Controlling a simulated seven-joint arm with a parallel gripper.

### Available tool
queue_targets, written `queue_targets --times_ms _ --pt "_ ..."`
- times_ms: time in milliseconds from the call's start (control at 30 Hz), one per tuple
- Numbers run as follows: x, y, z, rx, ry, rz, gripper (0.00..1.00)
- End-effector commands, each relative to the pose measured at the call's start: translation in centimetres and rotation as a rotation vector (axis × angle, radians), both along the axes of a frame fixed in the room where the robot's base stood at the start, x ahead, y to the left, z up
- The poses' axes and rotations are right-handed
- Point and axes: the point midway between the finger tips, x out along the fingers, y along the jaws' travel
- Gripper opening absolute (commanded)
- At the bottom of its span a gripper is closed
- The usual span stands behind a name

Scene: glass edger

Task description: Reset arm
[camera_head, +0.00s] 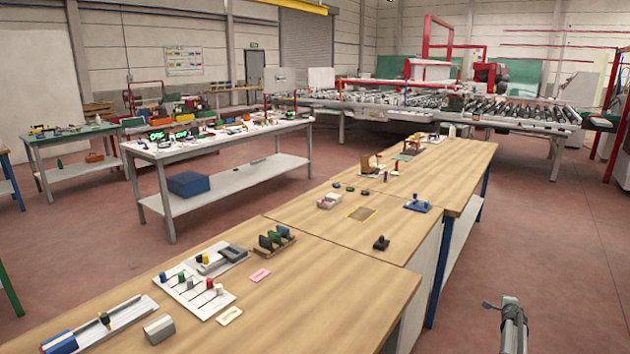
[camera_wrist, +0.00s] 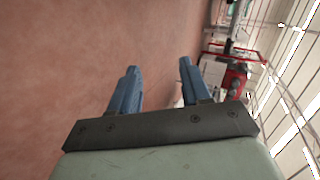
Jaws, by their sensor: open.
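My gripper (camera_wrist: 158,72) is open in the wrist view, with its two blue fingers apart and nothing between them. Behind the fingers is the reddish floor, with the hall tilted sideways at the right. In the head view, my gripper (camera_head: 500,304) shows at the lower right, over the floor and to the right of the wooden bench (camera_head: 330,298). It is apart from the bench and touches nothing that I can see. The arm behind it is cut off by the bottom edge.
The bench carries a white board with coloured knobs (camera_head: 212,305), a wooden rack (camera_head: 288,240), a black block (camera_head: 381,243) and a blue fixture (camera_head: 417,205). A white table (camera_head: 225,148) stands at left, a roller conveyor (camera_head: 400,112) at the back. Floor at right is clear.

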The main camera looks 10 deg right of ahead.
Motion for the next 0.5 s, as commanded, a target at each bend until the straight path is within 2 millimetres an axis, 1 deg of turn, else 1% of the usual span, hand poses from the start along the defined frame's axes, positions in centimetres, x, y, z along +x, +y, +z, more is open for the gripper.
queue_targets --times_ms 33,167,200,267,367,400,467,500 --pt "-0.1 1.8 -1.0 0.000 0.023 0.023 0.47" --pt "0.1 5.8 -3.3 0.006 0.083 0.087 0.47" --pt "0.1 7.4 -4.1 0.008 0.103 0.109 0.47" --pt "0.0 9.8 -5.5 0.013 0.140 0.149 0.47" --pt "-0.3 14.6 -7.9 0.019 0.207 0.225 0.47" --pt "-0.6 16.9 -9.0 0.022 0.238 0.262 0.47" --pt "-1.1 20.2 -10.7 0.027 0.285 0.316 0.47" --pt "-1.5 22.4 -11.7 0.028 0.317 0.355 0.47"
